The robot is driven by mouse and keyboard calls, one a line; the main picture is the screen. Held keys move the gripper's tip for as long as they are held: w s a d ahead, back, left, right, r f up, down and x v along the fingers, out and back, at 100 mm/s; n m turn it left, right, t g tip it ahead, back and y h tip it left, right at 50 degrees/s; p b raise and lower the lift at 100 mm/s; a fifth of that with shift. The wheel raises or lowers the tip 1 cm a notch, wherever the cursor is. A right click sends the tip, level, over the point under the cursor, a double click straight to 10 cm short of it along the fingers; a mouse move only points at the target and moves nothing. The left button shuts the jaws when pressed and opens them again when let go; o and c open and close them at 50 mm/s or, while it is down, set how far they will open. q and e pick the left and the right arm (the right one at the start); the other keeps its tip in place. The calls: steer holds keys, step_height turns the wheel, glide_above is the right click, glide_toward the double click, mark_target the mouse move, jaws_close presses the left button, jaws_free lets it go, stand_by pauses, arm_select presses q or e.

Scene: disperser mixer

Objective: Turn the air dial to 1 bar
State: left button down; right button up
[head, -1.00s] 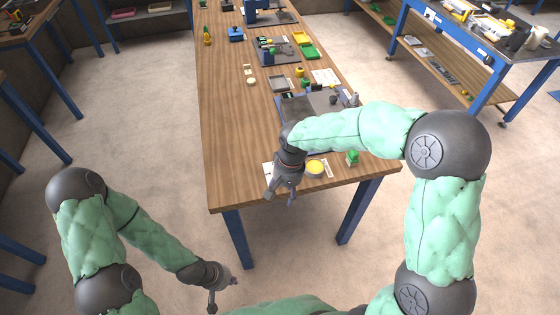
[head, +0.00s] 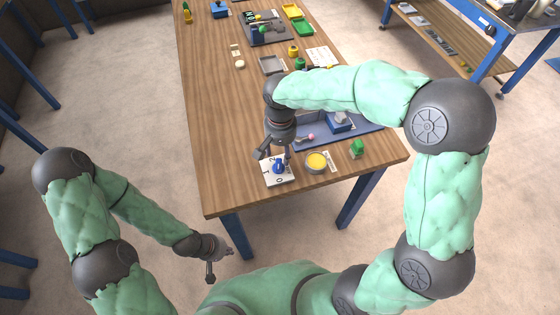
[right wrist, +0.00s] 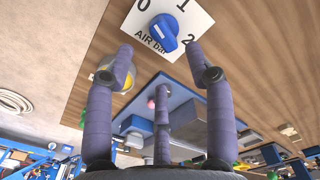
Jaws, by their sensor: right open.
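The air dial (head: 279,167) is a blue knob on a white plate (head: 266,178) at the table's near edge. In the right wrist view the knob (right wrist: 164,33) sits among the marks 0, 1 and 2, with "AIR bar" lettered on the plate (right wrist: 199,17). A pale mark shows on the knob, but I cannot tell its exact reading. My right gripper (head: 273,155) is just behind and above the dial, and its spread fingers (right wrist: 160,62) are apart from the knob and empty. My left gripper (head: 221,263) hangs low, off the table, with its fingers apart and empty.
A round container with yellow content (head: 316,161) stands right of the dial, with a green object (head: 357,149) beyond it. A blue tray-like base (head: 365,142) with a pink-tipped part lies behind. The wooden table to the left (head: 225,170) is clear.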

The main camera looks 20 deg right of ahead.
mark_target(280, 164)
step_height(280, 164, down, 6)
steer(key=shift+f+b, duration=0.2)
steer(key=shift+b, duration=0.55)
jaws_close()
